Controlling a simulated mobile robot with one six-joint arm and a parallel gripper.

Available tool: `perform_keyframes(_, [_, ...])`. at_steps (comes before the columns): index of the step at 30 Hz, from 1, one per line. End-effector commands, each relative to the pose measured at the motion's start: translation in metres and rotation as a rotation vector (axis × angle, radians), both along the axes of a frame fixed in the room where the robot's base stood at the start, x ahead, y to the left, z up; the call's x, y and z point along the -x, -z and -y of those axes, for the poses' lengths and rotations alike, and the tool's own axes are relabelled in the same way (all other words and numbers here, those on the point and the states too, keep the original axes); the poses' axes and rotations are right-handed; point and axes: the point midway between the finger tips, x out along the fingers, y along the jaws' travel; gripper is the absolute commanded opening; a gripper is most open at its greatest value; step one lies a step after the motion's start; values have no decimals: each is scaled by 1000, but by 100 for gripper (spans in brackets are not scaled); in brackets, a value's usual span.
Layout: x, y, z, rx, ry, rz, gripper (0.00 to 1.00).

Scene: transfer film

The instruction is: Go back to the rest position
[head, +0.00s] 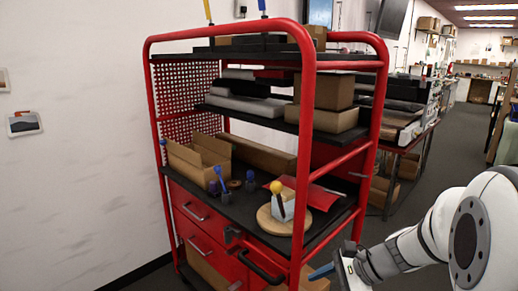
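My arm comes in from the right edge, and my gripper (346,268) is low in the picture, in front of the red cart's right front post. Its fingers are small and partly cut off by the bottom edge, so I cannot tell whether they are open or shut. A blue piece (321,271) shows just left of the gripper; I cannot tell whether it is held or is part of the gripper. The red cart (305,120) stands left of my arm. On its worktop are a round wooden disc (265,222) and a light block with a yellow-knobbed tool (277,203).
The worktop also holds an open cardboard box (190,160) and small dark holders with blue tools (222,185). A white wall (70,180) closes the left side; open grey floor (450,140) lies behind my arm.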

Motion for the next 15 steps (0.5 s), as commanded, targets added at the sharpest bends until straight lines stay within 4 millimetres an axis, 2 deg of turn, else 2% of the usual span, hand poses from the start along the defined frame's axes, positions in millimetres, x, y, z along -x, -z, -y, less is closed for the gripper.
perform_keyframes(5, [49, -10, -17, 285, -367, 152, 45])
perform_keyframes(9, [86, -19, -14, 569, -745, 323, 45])
perform_keyframes(15, [108, -33, 2, 855, -1129, 498, 45])
